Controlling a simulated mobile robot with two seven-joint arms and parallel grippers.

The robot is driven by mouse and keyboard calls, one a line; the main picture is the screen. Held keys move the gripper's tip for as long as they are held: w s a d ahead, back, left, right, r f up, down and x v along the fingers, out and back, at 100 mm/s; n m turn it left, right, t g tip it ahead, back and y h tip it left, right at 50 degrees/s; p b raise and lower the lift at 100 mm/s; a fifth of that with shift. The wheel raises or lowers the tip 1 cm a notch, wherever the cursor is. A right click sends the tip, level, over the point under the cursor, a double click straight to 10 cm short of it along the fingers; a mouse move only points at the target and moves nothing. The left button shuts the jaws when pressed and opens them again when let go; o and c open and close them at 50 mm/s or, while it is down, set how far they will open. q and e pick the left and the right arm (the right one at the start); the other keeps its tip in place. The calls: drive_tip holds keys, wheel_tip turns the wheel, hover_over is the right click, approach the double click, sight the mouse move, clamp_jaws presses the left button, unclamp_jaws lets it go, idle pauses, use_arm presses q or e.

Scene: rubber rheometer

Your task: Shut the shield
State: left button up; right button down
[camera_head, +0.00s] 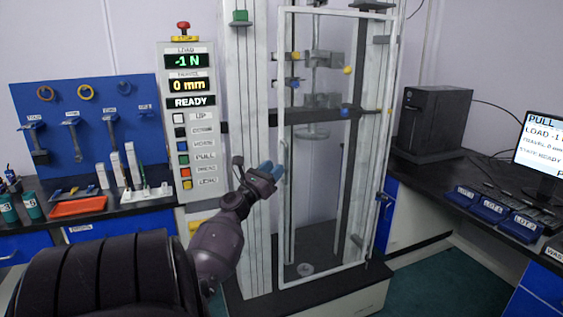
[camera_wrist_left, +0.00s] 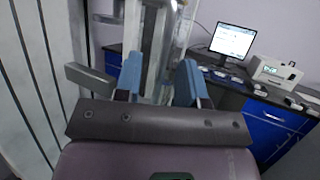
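The shield (camera_head: 337,13) is a tall clear panel in a pale frame on the front of the test machine. Its frame runs from the top of the view nearly to the machine's base. Whether it sits flush against the machine is hard to tell. My left gripper (camera_head: 272,172) is beside the left upright of the frame, around mid-height. In the left wrist view its two blue fingertips (camera_wrist_left: 160,82) stand apart, with pale upright parts seen beyond the gap. Contact with the frame cannot be made out. My right gripper is not in view.
The control panel (camera_head: 190,135) with an emergency stop stands left of the machine. A blue tool board (camera_head: 100,115) and an orange tray (camera_head: 78,207) are further left. A black computer tower (camera_head: 433,122), blue bins (camera_head: 490,209) and a monitor (camera_head: 542,147) stand on the right bench.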

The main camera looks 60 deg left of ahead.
use_arm(q)
drive_tip(key=shift+v, duration=2.2)
drive_tip(key=w+d+f+m+g+h, duration=0.2)
drive_tip(key=w+d+f+m+g, duration=0.15)
drive_tip(key=d+f+m, duration=0.95)
drive_tip(key=w+d+f+m+g+h, duration=0.25)
drive_tip(key=w+d+f+m, duration=0.35)
drive_tip(key=m, duration=1.2)
drive_tip(key=s+d+f+m+g+h, duration=0.1)
drive_tip(key=s+d+f+m, duration=0.2)
drive_tip(key=d, duration=0.6)
drive_tip(key=s+d+f+m+g+h, duration=0.1)
drive_tip(key=s+d+f+m, duration=0.3)
drive_tip(key=d, duration=0.5)
drive_tip(key=s+d+f+m+g+h, duration=0.1)
drive_tip(key=s+d+f+m, duration=0.2)
drive_tip(key=s+d+f, duration=0.4)
drive_tip(key=shift+s+d+m+g+h, duration=0.35)
drive_tip(key=shift+s+d, duration=0.5)
drive_tip(key=shift+d, duration=0.65)
